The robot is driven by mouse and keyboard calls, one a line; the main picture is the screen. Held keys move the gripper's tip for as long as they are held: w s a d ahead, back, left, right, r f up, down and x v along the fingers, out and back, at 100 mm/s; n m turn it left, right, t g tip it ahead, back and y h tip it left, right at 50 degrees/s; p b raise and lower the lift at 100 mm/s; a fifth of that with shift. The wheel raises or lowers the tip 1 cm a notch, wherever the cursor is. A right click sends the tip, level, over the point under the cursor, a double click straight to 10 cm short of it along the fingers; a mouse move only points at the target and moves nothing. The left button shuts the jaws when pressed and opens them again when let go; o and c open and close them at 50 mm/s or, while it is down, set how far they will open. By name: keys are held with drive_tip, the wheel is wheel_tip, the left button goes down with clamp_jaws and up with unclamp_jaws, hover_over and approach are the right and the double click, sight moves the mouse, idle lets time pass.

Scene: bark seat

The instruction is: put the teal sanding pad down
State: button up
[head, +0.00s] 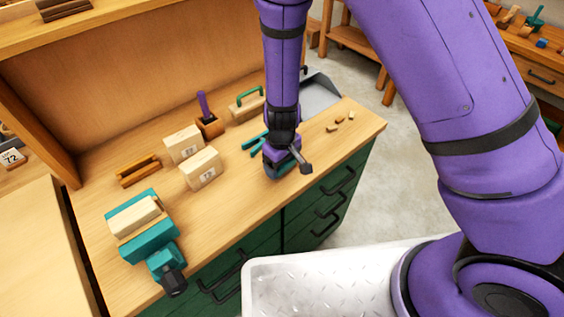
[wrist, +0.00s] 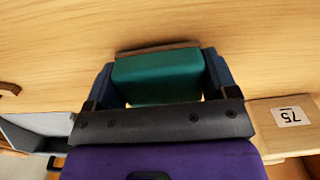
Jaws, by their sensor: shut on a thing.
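The teal sanding pad (wrist: 158,76) is a teal block with a thin brown layer along its far edge in the wrist view. My gripper (wrist: 160,85) is shut on it, with one dark finger at each side. In the head view my gripper (head: 281,160) is low over the right part of the wooden bench top (head: 235,210), near its front edge. The pad is mostly hidden there under the gripper. I cannot tell whether the pad touches the bench top.
Two pale labelled blocks (head: 201,168) stand left of my gripper. A teal vise (head: 148,240) holds a pale block at front left. A green-handled wooden float (head: 247,105) and a grey dustpan (head: 318,95) lie behind. Small wood scraps (head: 338,121) lie right.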

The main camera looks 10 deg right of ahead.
drive_tip(key=shift+f, duration=0.1)
drive_tip(key=shift+f, duration=0.35)
drive_tip(key=shift+f, duration=0.1)
drive_tip(key=o, duration=1.1)
drive_tip(key=shift+s+f, duration=0.1)
drive_tip(key=shift+s, duration=0.05)
drive_tip(key=shift+d, duration=0.1)
drive_tip(key=shift+r, duration=0.25)
drive_tip(key=r, duration=1)
drive_tip(key=shift+a+r, duration=0.25)
drive_tip(key=shift+r, duration=0.35)
